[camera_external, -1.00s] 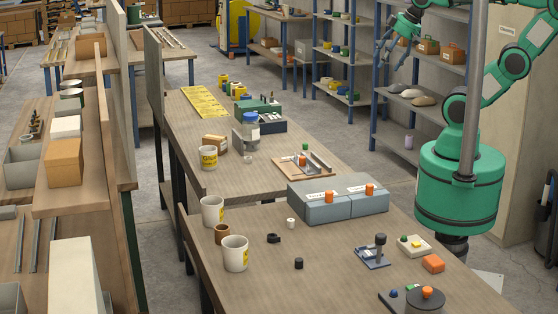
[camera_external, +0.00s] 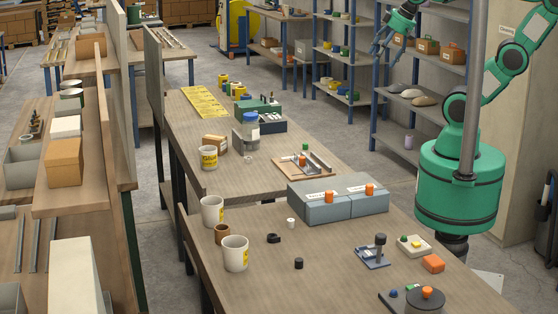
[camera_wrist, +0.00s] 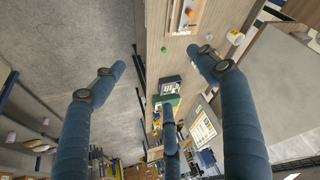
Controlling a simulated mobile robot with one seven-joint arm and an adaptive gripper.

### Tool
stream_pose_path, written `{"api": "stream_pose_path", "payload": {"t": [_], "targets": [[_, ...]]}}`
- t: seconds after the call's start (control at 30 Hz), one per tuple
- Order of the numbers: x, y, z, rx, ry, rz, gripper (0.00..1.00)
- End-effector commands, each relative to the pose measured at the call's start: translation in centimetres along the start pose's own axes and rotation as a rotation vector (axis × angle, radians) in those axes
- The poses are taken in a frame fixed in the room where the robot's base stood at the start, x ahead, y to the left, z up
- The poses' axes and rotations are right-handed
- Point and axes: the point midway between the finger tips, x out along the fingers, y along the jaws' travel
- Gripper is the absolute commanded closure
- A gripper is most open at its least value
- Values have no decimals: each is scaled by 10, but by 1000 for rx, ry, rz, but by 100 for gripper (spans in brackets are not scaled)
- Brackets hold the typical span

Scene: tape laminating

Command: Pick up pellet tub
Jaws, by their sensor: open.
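A clear tub with a blue lid (camera_external: 250,131) stands upright on the far bench, beside a green and grey organiser. White tubs with yellow labels also stand about: one on the far bench (camera_external: 209,158), and two at the left edge of the near bench (camera_external: 212,210) (camera_external: 235,254). I cannot read which is the pellet tub. My gripper (camera_external: 384,54) is high at the upper right, in front of the shelves, far from all of them. In the wrist view its blue fingers (camera_wrist: 158,72) are spread apart with nothing between them.
The near bench (camera_external: 330,245) holds a grey two-part box (camera_external: 338,200), an orange block (camera_external: 433,263) and small parts. A board with parts (camera_external: 303,165) lies on the far bench. Blue-framed shelves (camera_external: 372,135) stand close to my arm. Floor (camera_external: 335,125) shows between the shelves and benches.

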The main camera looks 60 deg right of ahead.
Motion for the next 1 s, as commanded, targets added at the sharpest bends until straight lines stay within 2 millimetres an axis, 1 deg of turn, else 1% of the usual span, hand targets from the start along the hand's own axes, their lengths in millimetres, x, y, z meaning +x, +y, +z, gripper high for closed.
{"api": "stream_pose_path", "payload": {"t": [0.03,0.23,0.47,0.6,0.77,1.0], "targets": [[-2,-3,-9,3,-7,-4,27],[-3,-22,-50,31,-36,-21,27],[1,-49,-99,70,-74,-39,27],[7,-68,-128,93,-98,-47,27],[16,-93,-159,117,-126,-53,27],[35,-135,-202,154,-166,-59,27]]}}
